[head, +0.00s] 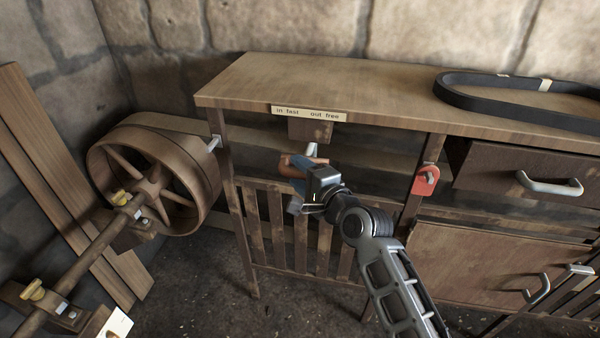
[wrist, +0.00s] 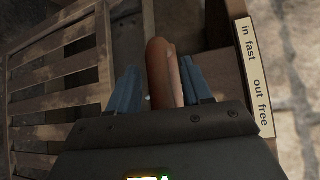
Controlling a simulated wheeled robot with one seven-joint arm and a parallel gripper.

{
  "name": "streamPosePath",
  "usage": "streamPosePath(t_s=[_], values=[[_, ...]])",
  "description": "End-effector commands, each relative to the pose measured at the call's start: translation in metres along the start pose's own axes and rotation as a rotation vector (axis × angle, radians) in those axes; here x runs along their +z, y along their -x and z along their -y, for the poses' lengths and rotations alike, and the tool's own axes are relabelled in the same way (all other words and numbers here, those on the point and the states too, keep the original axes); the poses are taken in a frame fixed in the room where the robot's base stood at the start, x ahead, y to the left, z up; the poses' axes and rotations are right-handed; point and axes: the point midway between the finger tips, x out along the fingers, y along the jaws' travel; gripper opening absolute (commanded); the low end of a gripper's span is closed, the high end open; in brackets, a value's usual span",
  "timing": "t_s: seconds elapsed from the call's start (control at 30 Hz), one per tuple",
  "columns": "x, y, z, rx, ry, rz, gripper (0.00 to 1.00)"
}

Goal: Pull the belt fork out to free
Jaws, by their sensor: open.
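The belt fork's handle, a rounded brown grip (head: 300,161), sits below the bench top under the label plate (head: 309,114) reading "in fast" and "out free". In the wrist view the grip (wrist: 158,72) stands between the two blue fingers of my open gripper (wrist: 161,80). It looks closer to the right finger; I cannot tell whether they touch. In the head view my gripper (head: 298,188) is at the handle and partly hides it. The label plate also shows in the wrist view (wrist: 254,78).
A large spoked pulley (head: 150,190) on a shaft stands at left, with a flat belt (head: 165,122) running under the bench. A red padlock-like tag (head: 425,181) hangs on the bench post to the right. A black belt loop (head: 450,92) lies on the bench top. Wooden slats (head: 275,222) stand below my gripper.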

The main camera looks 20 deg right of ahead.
Motion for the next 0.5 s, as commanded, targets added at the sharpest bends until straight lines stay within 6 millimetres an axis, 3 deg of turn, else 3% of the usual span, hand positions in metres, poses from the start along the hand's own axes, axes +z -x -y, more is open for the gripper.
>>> streamPosePath(t_s=[0.23,0.5], values=[[0.0002,-0.0009,-0.0003,0.000,0.001,0.000,0.49],[0.0001,-0.0007,-0.0004,0.000,0.001,0.000,0.24]])
